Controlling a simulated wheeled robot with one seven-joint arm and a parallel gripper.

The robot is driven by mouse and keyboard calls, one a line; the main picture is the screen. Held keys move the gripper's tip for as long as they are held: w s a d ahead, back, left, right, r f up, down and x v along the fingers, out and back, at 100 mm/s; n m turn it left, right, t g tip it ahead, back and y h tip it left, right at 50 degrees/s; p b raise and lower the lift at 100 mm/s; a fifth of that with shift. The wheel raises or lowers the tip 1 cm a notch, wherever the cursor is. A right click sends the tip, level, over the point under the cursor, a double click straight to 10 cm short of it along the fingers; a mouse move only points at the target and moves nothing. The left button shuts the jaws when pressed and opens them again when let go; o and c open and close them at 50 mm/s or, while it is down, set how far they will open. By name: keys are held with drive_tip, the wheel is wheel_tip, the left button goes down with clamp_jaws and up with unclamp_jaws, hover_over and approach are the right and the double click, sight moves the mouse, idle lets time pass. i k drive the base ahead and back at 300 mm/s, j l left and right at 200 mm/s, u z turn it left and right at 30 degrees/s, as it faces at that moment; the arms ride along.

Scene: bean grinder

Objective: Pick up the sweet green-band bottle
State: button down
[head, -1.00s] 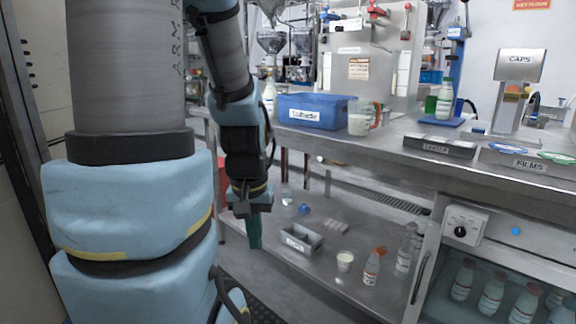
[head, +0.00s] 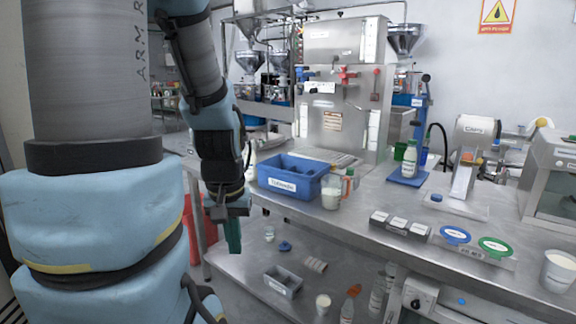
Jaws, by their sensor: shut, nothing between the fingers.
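My gripper (head: 233,236) points down, shut and empty, in front of the steel bench's left end. A white bottle (head: 409,158) stands upright on a blue stand (head: 408,177) at the back of the bench, with a green part beside it. Another pale bottle (head: 251,157) is partly hidden behind my arm. On the lower shelf, bottles (head: 377,292) stand at the right, partly cut off by the bench. I cannot make out a green band on any bottle, so I cannot tell which one is the sweet bottle. My gripper is apart from all of them.
On the bench (head: 340,225) are a blue divided bin (head: 290,178), a jug (head: 331,191), a labelled box row (head: 400,226), and blue (head: 455,235) and green (head: 494,246) film rings. A grey tray (head: 283,281) and small cups are on the lower shelf. A red bin is behind my gripper.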

sight(409, 167)
drive_tip(key=i+l, duration=0.1)
drive_tip(key=l, duration=0.2)
drive_tip(key=i+l, duration=0.1)
drive_tip(key=l, duration=0.15)
drive_tip(key=i+l+z, duration=0.1)
drive_tip(key=l, duration=0.2)
drive_tip(key=i+l, duration=0.1)
drive_tip(key=i, duration=0.75)
